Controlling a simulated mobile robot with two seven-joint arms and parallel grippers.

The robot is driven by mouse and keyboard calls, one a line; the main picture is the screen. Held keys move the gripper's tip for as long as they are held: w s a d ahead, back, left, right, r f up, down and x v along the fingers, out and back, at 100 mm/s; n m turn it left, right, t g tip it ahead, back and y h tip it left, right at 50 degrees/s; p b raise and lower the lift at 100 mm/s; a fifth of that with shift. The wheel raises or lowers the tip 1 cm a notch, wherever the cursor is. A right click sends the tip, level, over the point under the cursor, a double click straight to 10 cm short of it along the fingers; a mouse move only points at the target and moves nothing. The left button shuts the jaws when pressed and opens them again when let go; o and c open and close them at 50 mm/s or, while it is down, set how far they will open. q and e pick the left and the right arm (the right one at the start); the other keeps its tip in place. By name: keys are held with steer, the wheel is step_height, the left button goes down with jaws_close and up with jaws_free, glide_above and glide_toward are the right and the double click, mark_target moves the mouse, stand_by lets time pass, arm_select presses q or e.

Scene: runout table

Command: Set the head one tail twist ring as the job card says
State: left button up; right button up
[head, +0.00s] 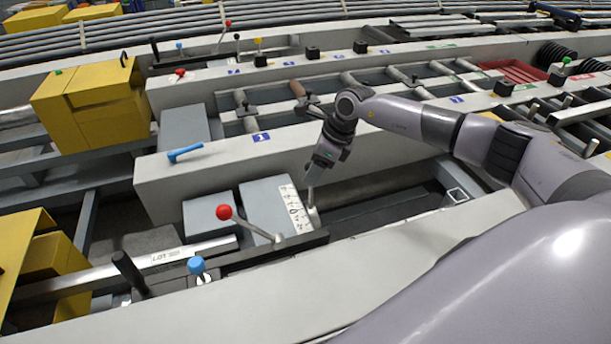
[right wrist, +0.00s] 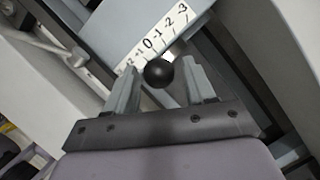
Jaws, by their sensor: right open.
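A white scale plate (right wrist: 152,45) with black marks runs from -3 through 0 to the plus side in the right wrist view. In the head view this scale (head: 294,208) lies on a grey box. A black ball knob (right wrist: 159,72) sits in front of the scale, near its 0 and plus end, between the fingers of my right gripper (right wrist: 161,82). The gripper is open, with gaps beside the ball. In the head view my right gripper (head: 313,196) points down just right of the scale. The ring itself and its exact setting cannot be made out. No readable job card shows.
A red-ball lever (head: 224,212) rises left of the scale, near a blue knob (head: 196,265) and a black handle (head: 128,270). A pale beam (head: 225,165) with a blue "1" plate (head: 261,137) runs behind. Yellow housings (head: 95,105) stand at left.

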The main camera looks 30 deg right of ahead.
steer(key=shift+x, duration=2.05)
jaws_close()
steer(key=w+b, duration=0.1)
steer(key=w+d+b, duration=0.1)
steer(key=w+b, duration=0.1)
steer(key=shift+w+f+b, duration=0.25)
steer(key=shift+b, duration=0.05)
jaws_free()
